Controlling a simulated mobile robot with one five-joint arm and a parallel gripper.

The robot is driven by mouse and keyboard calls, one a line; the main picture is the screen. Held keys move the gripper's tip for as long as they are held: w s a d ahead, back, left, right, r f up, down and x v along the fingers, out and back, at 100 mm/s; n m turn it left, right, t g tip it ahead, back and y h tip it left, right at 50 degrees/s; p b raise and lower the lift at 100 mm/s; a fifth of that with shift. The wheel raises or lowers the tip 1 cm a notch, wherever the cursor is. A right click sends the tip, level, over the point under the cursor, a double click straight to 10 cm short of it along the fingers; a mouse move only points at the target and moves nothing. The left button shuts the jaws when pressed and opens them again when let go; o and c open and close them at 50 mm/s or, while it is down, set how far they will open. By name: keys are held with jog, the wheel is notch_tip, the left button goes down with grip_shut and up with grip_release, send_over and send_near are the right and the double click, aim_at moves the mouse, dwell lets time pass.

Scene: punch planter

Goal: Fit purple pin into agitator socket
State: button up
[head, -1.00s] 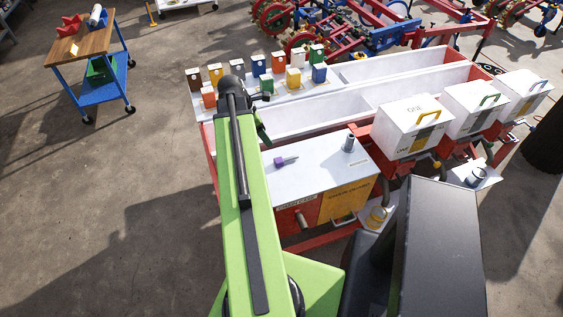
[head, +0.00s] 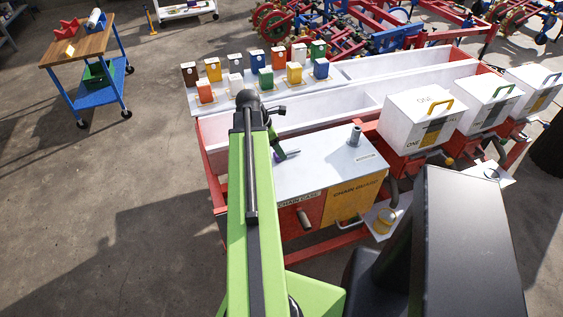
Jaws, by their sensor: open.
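The purple pin (head: 293,152) lies on the white lid of the chain case box (head: 320,168). Its thin grey shaft points right, and its purple head is largely hidden at my gripper. My gripper (head: 279,151) is open, with a green finger right at the pin's head. I cannot tell whether it touches the pin. A short grey upright tube (head: 355,135) stands on the same lid, to the right of the pin. No part is clearly marked as the agitator socket, so I cannot tell which one it is.
White lidded boxes (head: 422,116) with handles stand to the right. A long white trough (head: 320,115) runs behind the lid. Several small coloured boxes (head: 265,80) stand beyond it. A blue cart (head: 90,95) is at the far left, with open floor between.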

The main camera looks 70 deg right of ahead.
aim_at(288, 154)
jog(key=b+x, duration=0.2)
jog(key=x, duration=0.1)
jog(key=shift+f, duration=0.3)
jog(key=shift+r, duration=0.2)
jog(key=shift+c, duration=0.3)
grip_shut()
